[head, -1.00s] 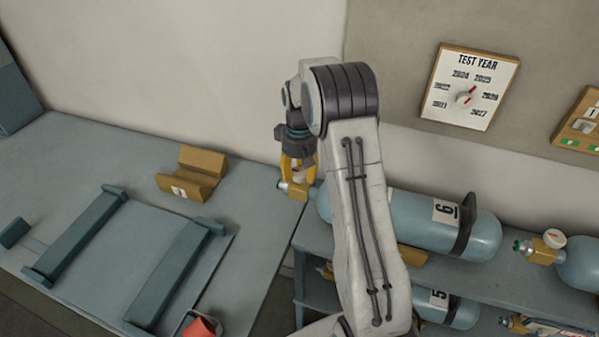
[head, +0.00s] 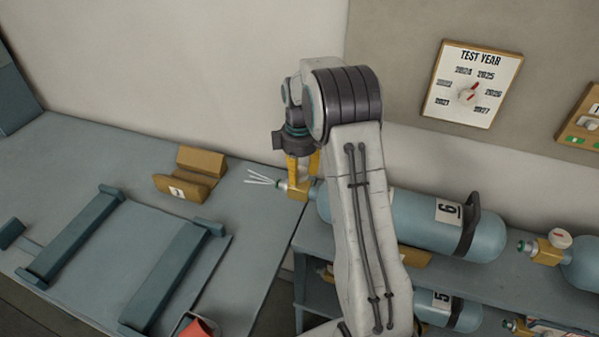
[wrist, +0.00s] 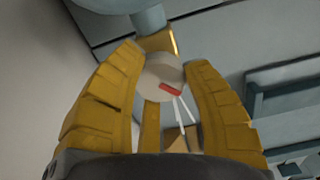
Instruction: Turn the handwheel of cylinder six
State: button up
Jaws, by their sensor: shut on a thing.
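Cylinder six (head: 425,222) is a blue bottle lying on its side, with a "6" label and a dark band. Its brass valve (head: 298,191) is at the left end. White streaks (head: 262,177) fan out leftward from the valve's outlet and also show in the wrist view (wrist: 180,110). My gripper (head: 303,172) is above the valve, pointing down. In the wrist view, its yellow fingers are closed on both sides of the pale round handwheel (wrist: 155,72), which has a red mark. My arm hides part of the cylinder.
Cylinder five (head: 447,309) lies on the shelf below. Another cylinder (head: 580,262) is at the right. The left table holds a brown cradle block (head: 188,176) and blue rails (head: 172,276). A "TEST YEAR" dial board (head: 472,83) hangs on the wall.

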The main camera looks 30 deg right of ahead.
aim_at(300, 171)
jog(key=shift+f+n, duration=0.1)
jog(key=shift+n, duration=0.2)
jog(key=shift+s, duration=0.1)
jog(key=o, duration=1.2)
jog(key=shift+r, duration=6.05)
